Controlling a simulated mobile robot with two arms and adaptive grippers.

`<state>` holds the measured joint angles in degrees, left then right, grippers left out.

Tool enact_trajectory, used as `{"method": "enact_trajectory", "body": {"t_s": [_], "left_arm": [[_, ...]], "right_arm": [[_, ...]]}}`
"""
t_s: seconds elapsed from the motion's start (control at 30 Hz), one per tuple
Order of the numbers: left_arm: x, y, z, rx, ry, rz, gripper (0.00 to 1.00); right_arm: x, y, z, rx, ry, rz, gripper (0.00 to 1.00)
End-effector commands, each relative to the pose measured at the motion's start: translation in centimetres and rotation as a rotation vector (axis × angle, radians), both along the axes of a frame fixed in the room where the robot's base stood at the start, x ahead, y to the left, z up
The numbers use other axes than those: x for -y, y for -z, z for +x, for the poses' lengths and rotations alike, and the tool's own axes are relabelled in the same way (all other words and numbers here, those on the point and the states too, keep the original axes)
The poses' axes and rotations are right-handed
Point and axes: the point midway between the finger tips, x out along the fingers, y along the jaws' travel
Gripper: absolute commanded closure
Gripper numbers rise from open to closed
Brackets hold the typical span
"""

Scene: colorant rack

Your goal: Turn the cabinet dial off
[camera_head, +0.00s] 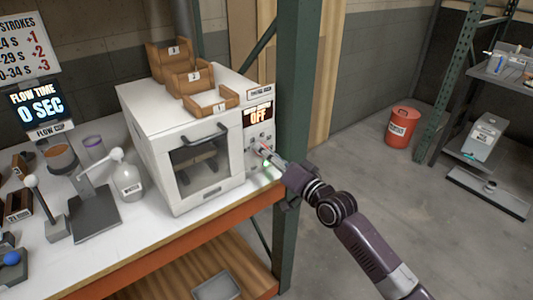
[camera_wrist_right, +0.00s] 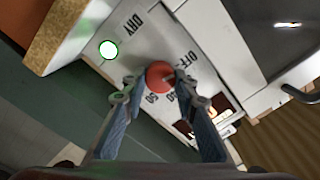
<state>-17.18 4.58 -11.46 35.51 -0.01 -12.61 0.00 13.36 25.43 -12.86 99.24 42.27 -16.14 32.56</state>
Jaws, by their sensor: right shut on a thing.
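The white cabinet (camera_head: 180,140) stands on the bench, with a windowed door and a control panel on its right side. In the wrist view the red dial (camera_wrist_right: 159,74) sits on a light plate marked OFF, 40, 50 and DRY. My right gripper (camera_wrist_right: 155,86) has its fingertips closed on either side of the dial. In the head view the right gripper (camera_head: 267,154) is at the panel and hides most of the dial. I cannot tell exactly which mark the dial points at. My left gripper is not in view.
A lit white-green lamp (camera_wrist_right: 108,49) is beside DRY. A green post (camera_head: 298,110) stands close behind my right gripper. Wooden trays (camera_head: 187,78) sit on the cabinet.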

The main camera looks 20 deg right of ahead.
Motion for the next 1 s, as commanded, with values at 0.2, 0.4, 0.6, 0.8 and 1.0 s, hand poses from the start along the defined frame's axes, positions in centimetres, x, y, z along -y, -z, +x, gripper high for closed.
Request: {"method": "enact_trajectory", "body": {"t_s": [0.2,0.4,0.6,0.8,1.0], "left_arm": [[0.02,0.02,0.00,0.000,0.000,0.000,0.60],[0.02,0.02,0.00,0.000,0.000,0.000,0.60],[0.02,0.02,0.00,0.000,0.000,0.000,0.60],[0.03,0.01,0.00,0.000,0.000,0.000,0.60],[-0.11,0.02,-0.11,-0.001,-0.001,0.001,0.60]], "right_arm": [[-0.11,0.32,-0.06,0.004,-0.002,-0.029,0.97],[-0.12,0.34,-0.06,0.005,-0.002,-0.031,0.97],[-0.12,0.37,-0.06,0.003,-0.002,-0.031,0.69],[-0.07,0.20,-0.04,0.006,-0.001,-0.030,0.56],[-0.03,0.12,-0.07,0.008,-0.001,-0.029,0.56]]}}
